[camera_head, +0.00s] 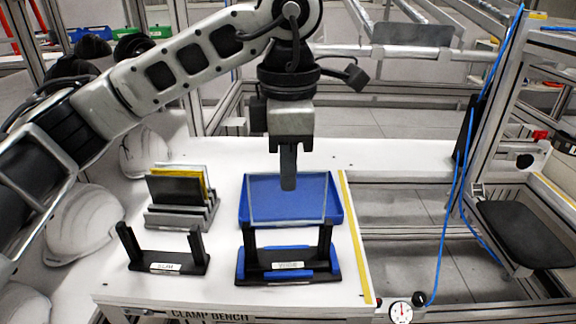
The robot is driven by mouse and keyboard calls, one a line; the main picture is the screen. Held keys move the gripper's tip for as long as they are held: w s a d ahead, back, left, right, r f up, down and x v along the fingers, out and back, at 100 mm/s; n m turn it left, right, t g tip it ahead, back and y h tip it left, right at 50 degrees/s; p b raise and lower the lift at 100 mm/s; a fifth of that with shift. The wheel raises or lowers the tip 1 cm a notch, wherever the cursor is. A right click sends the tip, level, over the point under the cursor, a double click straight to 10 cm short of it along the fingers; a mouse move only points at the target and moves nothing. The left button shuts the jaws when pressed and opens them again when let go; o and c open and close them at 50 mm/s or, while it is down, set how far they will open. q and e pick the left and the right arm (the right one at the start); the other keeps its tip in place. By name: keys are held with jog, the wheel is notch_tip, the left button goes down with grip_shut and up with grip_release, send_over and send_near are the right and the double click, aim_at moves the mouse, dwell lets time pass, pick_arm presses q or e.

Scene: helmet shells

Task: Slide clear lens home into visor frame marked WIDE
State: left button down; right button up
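The visor frame marked WIDE (288,266) stands near the front of the bench, with two black uprights on a black and blue base; its label is small and blurred. The clear lens (265,205) shows as a faint pale-edged pane in front of the blue tray. My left gripper (289,184) comes down from above, seen narrow side on, and appears shut on the lens's upper middle. The lens looks upright, its lower edge near the tops of the frame's uprights. I cannot tell whether it touches them or sits in their slots. My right gripper is out of view.
A blue tray (332,212) lies behind the WIDE frame. A second black frame (166,266), its label apparently SLIM, stands to the left. A grey rack (165,217) behind it holds dark, yellow and clear panes. White helmet shells (85,222) line the left side. Yellow tape marks the bench's right edge.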

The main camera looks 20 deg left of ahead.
aim_at(288, 214)
pick_arm(q)
jog(key=shift+f, duration=0.45)
jog(key=shift+f+b, duration=0.4)
jog(key=shift+b, duration=0.2)
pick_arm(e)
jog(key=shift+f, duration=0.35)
pick_arm(q)
jog(key=shift+f+b, duration=0.5)
jog(key=shift+f, duration=0.15)
jog(key=shift+f+b, duration=0.55)
jog(key=shift+f, duration=0.15)
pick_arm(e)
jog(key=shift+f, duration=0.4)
pick_arm(q)
jog(key=shift+f+b, duration=0.45)
jog(key=shift+f, duration=0.1)
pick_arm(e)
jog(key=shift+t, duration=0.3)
